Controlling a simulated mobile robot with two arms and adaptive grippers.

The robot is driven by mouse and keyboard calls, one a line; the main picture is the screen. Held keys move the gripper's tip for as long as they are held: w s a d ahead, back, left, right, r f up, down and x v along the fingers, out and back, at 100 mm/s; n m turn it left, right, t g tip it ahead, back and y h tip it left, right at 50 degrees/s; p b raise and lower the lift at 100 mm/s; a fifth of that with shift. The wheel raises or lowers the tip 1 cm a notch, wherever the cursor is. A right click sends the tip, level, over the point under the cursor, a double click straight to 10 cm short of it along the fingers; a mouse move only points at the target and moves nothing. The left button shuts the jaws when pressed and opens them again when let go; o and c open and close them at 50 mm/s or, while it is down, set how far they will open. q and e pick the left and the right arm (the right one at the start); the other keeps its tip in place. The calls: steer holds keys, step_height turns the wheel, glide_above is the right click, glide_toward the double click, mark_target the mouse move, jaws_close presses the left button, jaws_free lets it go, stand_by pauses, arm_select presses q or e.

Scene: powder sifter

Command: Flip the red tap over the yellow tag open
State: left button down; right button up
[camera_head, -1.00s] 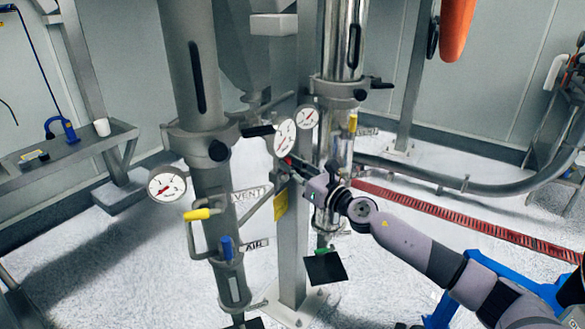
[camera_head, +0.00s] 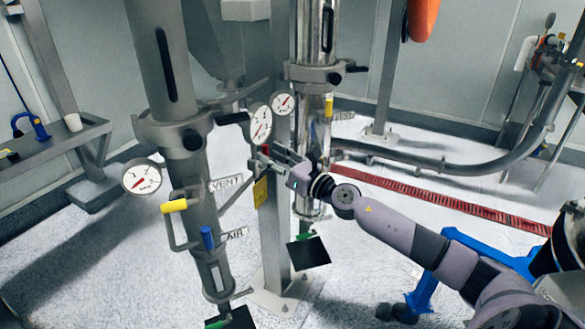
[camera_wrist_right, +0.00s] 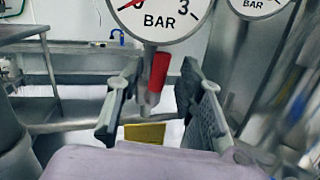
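The red tap (camera_wrist_right: 158,72) hangs upright under a pressure gauge (camera_wrist_right: 163,14) in the right wrist view. Its handle lies between the two open fingers of my right gripper (camera_wrist_right: 160,105), with a gap visible on both sides. The yellow tag (camera_wrist_right: 145,133) is below it. In the head view my right gripper (camera_head: 272,158) reaches from the right to the central post, and the red tap (camera_head: 265,149) shows only as a small bit of red by the fingertips. The yellow tag (camera_head: 261,191) hangs on the post below. My left gripper is not in view.
Two gauges (camera_head: 260,124) (camera_head: 282,104) sit just above the gripper. A grey sifter column (camera_head: 165,70) with a yellow handle (camera_head: 174,206) and a blue handle (camera_head: 207,238) stands left. A shiny column (camera_head: 308,120) stands close behind the gripper.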

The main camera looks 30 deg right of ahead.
steer(key=v, duration=1.1)
steer(key=shift+w, duration=0.15)
steer(key=s+d+r+m+g+p, duration=0.1)
steer(key=s+m+p, duration=0.25)
steer(key=m, duration=1.45)
steer(key=s+d+r+m+p, duration=0.15)
steer(key=m+p, duration=0.35)
steer(key=m, duration=1.3)
steer(key=a+p+x, duration=0.1)
steer(key=x, duration=1.6)
steer(key=shift+f, duration=0.7)
